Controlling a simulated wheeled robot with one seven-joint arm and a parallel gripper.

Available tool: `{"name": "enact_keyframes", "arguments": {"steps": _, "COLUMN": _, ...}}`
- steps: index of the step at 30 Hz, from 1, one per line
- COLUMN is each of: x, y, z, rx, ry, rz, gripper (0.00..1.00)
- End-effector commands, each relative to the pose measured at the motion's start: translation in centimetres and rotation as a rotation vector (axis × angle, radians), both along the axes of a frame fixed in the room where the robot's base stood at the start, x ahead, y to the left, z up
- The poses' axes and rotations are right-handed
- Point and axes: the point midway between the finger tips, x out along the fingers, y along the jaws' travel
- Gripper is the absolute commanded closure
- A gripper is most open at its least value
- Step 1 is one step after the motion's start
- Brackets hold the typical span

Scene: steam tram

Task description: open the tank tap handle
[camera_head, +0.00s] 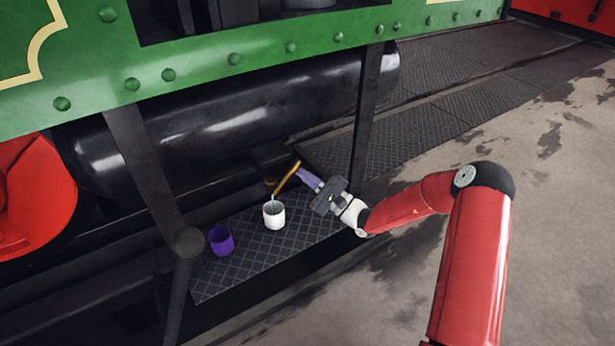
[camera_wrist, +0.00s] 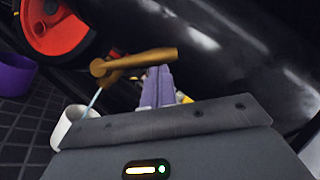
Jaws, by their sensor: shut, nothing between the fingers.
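The brass tank tap handle (camera_wrist: 135,61) is a bar that shows in the wrist view just beyond my fingertips. In the head view the tap handle (camera_head: 289,176) slants up to the right below the black tank (camera_head: 255,110). A thin pale blue stream runs from the tap down to a white cup (camera_head: 274,215). My gripper (camera_head: 305,175) has purple fingers, shut and empty, with tips beside the handle. In the wrist view the fingertips (camera_wrist: 158,72) overlap the handle's lower edge. I cannot tell whether they touch it.
A purple cup (camera_head: 221,240) stands left of the white cup on the dark tread-plate step (camera_head: 232,275). Dark posts (camera_head: 367,115) rise at the step's right and left. The green tram body (camera_head: 210,60) overhangs above. Open grey floor (camera_head: 560,180) lies to the right.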

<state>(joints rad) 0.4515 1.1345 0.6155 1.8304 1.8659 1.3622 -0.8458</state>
Motion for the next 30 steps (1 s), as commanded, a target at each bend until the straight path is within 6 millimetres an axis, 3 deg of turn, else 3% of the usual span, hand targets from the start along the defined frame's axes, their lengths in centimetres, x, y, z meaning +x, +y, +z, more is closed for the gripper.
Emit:
{"name": "enact_keyframes", "arguments": {"steps": 12, "x": -1.1, "y": 1.6, "z": 2.9, "rx": -0.322, "ry": -0.219, "rz": 0.003, "gripper": 1.0}}
{"name": "enact_keyframes", "arguments": {"steps": 30, "x": -2.3, "y": 3.4, "z": 4.3, "rx": -0.58, "ry": -0.391, "rz": 0.001, "gripper": 1.0}}
